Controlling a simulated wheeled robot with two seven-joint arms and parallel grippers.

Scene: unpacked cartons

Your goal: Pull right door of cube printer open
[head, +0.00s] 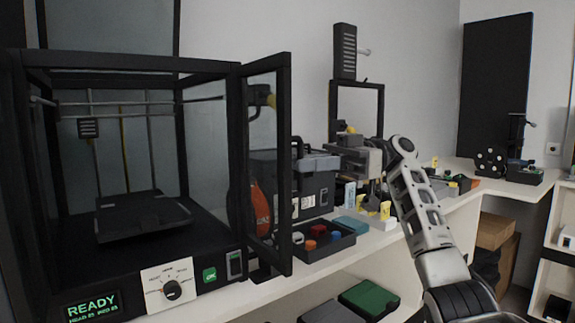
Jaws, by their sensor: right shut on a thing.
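The cube printer (120,66) is a black-framed box at the left, with an empty dark bed inside. Its right door (283,190), a black frame with a clear pane, stands swung well out from the front opening, hinged near the printer's front right post. My right arm reaches up from the lower right and bends left at the wrist. My right gripper (345,158) is on the outer side of the door and shut on it, near its free edge; the fingertips and the handle are hard to make out against the clutter. My left gripper is out of view.
Behind the door stand a dark toolbox (318,182) and a black tray (340,243) of small coloured parts. The printer's panel (168,287) has a knob, a green OK button and a READY display (92,307). A shelf with bins lies below the counter.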

